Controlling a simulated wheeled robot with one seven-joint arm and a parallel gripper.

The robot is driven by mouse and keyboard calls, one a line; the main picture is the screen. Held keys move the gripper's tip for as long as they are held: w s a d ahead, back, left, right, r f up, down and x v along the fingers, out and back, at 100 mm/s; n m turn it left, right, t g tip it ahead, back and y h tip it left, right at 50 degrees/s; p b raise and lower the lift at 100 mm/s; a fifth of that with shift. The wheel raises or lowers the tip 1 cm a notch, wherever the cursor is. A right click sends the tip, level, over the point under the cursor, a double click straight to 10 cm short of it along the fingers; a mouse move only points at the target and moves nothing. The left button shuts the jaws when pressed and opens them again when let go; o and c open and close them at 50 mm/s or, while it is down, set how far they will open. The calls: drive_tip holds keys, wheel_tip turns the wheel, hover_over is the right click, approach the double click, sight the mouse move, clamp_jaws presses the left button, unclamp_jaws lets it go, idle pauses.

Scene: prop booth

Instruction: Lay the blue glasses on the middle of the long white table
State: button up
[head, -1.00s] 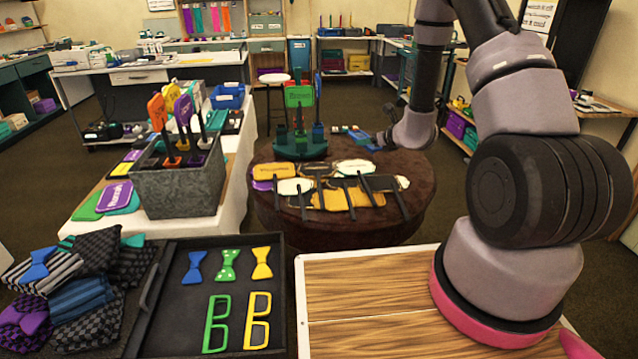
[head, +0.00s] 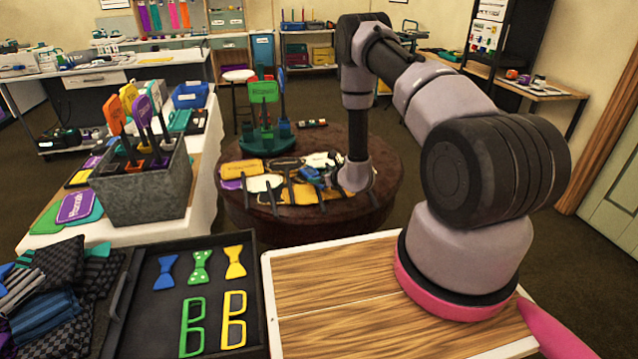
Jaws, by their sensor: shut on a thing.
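A small blue object (head: 311,175), which looks like the blue glasses, shows at the end of my gripper (head: 322,179). My gripper is shut on it; its fingers and much of the object are small and partly hidden by my wrist. A long table with a white cloth (head: 205,182) stands at the left, apart from my gripper. A grey planter box (head: 145,190) stands on it.
The round brown table (head: 385,190) carries signs on sticks, masks and a green stand (head: 268,145). A black tray (head: 150,325) at the front holds bow ties, green glasses (head: 191,327) and yellow glasses (head: 233,320). Ties and cloths (head: 60,290) lie left of it.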

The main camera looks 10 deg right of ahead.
drive_tip(key=shift+f, duration=1)
drive_tip(key=o, duration=0.9)
drive_tip(key=shift+f, duration=0.15)
drive_tip(key=o, duration=0.4)
drive_tip(key=shift+o, duration=0.2)
